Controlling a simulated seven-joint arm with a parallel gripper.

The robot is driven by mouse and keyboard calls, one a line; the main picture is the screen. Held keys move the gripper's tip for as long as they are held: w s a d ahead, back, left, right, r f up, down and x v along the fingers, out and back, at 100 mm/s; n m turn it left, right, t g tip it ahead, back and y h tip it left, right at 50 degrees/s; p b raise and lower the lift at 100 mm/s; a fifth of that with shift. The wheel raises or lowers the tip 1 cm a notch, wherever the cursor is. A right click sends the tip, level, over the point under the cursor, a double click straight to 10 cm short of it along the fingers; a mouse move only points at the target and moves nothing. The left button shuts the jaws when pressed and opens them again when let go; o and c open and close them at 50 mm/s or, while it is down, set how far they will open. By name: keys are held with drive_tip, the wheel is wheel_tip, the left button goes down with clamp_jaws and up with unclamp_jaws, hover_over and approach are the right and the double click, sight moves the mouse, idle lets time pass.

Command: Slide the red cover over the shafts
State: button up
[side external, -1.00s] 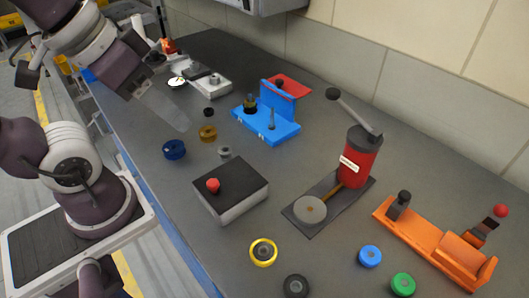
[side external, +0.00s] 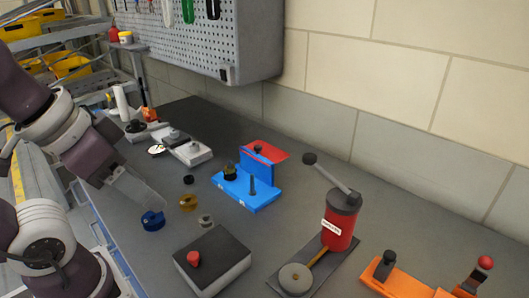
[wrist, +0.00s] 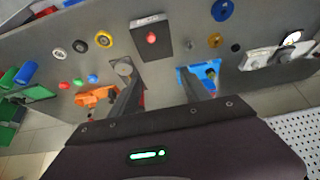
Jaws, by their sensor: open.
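The red cover (side external: 277,153) is a flat red piece with a black knob on it. It sits at the back of the blue fixture (side external: 262,199), by its upright blue wall. Two shafts stand on the fixture's base: one with a dark and yellowish stack (side external: 230,171), one slim grey shaft (side external: 252,187) that looks bare. My gripper (side external: 158,205) is open and empty, left of the fixture, overlapping the blue ring in the side view. In the wrist view, my gripper's fingers (wrist: 164,80) are spread, and the blue fixture (wrist: 211,70) is partly hidden behind the right finger.
A blue ring (side external: 152,221), a brass ring (side external: 188,202) and smaller parts lie left of the fixture. A box with a red button (side external: 212,263), a red press (side external: 340,227) and an orange fixture (side external: 405,281) stand nearer. A pegboard cabinet (side external: 215,45) overhangs the back.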

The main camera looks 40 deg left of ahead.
drive_tip(key=shift+w+r, duration=0.1)
drive_tip(key=c, duration=0.3)
drive_tip(key=shift+n, duration=0.3)
drive_tip(key=w+r, duration=0.1)
drive_tip(key=w, duration=0.2)
drive_tip(key=w+a+r, duration=0.1)
drive_tip(key=w+r, duration=0.1)
drive_tip(key=w, duration=0.2)
drive_tip(key=w+r, duration=0.2)
drive_tip(key=w, duration=0.2)
drive_tip(key=shift+a+r, duration=0.15)
drive_tip(key=shift+a, duration=0.2)
clamp_jaws()
drive_tip(key=w+a+g, duration=0.1)
drive_tip(key=w+a, duration=0.3)
drive_tip(key=w, duration=0.8)
drive_tip(key=w+a+f, duration=0.4)
drive_tip(key=w, duration=0.4)
drive_tip(key=w+a+f+n, duration=0.1)
drive_tip(key=w+a+f, duration=0.3)
drive_tip(key=w, duration=0.5)
drive_tip(key=shift+w+a+f+g+y, duration=0.2)
drive_tip(key=shift+a+g+y, duration=0.1)
drive_tip(key=shift+a, duration=0.4)
